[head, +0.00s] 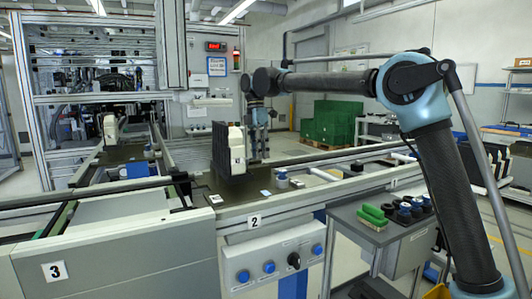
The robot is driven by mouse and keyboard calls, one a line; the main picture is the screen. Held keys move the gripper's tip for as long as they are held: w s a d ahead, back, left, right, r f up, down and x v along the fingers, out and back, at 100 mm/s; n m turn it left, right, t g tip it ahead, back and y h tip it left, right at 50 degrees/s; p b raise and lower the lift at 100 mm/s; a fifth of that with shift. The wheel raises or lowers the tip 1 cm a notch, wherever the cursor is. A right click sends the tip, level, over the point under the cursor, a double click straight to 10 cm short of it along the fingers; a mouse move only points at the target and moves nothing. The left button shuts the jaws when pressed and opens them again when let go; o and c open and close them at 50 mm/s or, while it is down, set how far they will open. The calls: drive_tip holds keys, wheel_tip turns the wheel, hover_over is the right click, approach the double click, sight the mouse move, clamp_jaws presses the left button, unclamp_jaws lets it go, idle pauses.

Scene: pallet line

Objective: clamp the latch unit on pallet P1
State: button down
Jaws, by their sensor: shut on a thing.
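A white upright unit (237,150) with a dark ribbed plate (219,150) on its left side stands on the dark pallet area of the line, near the middle of the head view. It looks like the latch unit, but I cannot read a pallet name. My gripper (259,152) points down just right of and behind the white unit. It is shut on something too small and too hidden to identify. I cannot tell whether the gripper touches the white unit. A small blue and white cylinder (282,180) stands to the right.
A second white upright unit (109,130) stands on the line further left. Conveyor rails (320,184) edge the line. A grey side table (380,228) holds green blocks (374,215) and several dark and blue parts. Green crates (332,122) stand behind.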

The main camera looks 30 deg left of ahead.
drive_tip(key=shift+w, duration=0.2)
drive_tip(key=c, duration=1.5)
unclamp_jaws()
drive_tip(key=shift+a, duration=0.1)
drive_tip(key=shift+o, duration=0.2)
drive_tip(key=shift+s, duration=0.1)
drive_tip(key=shift+r, duration=0.15)
wheel_tip(320, 180, up, 11)
drive_tip(key=w+a, duration=0.1)
drive_tip(key=shift+w+a+r, duration=0.15)
drive_tip(key=shift+w+a, duration=0.15)
drive_tip(key=shift+a, duration=0.1)
